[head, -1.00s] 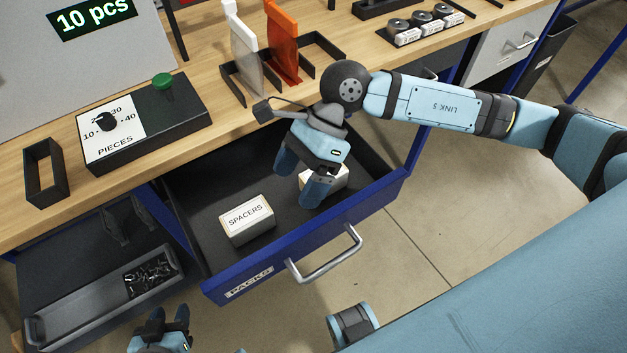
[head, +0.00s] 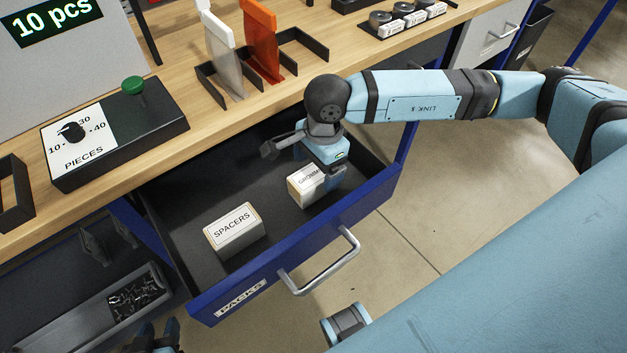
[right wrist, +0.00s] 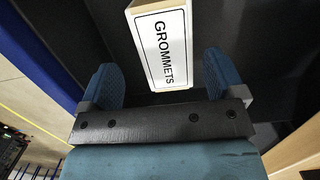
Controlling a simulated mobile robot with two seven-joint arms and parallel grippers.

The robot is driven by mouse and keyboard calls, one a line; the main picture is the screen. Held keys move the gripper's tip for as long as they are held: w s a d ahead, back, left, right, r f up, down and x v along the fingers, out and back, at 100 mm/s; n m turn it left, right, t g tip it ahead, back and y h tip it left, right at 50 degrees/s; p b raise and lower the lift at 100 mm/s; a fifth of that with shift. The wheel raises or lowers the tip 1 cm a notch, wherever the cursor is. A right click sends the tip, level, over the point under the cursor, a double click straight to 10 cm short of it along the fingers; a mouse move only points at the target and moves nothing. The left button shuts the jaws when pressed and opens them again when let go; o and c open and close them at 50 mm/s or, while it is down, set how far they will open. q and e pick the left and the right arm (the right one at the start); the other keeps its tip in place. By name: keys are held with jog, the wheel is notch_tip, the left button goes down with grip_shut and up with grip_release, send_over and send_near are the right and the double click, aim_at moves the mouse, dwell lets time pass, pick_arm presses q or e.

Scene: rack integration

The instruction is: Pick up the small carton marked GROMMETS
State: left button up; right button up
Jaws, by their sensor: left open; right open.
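The small white carton marked GROMMETS (head: 304,188) sits in the open drawer, right of the SPACERS carton (head: 236,230). My right gripper (head: 327,178) is over the drawer at the carton's right end, covering part of its label. In the right wrist view, the GROMMETS carton (right wrist: 160,45) lies between the two open blue fingers of the right gripper (right wrist: 161,68), with a gap on each side. I cannot tell how far below the fingertips it is. My left gripper (head: 158,338) is at the bottom edge, partly cut off, open and empty.
The blue drawer front (head: 300,255) with its metal handle (head: 325,268) stands out from the wooden bench (head: 215,125). Free drawer floor lies around both cartons. A tray of dark small parts (head: 125,300) is at lower left.

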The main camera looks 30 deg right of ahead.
aim_at(314, 174)
jog(key=f, duration=0.5)
jog(key=shift+w+a, duration=0.3)
jog(key=shift+a, duration=0.05)
jog(key=c, duration=1.1)
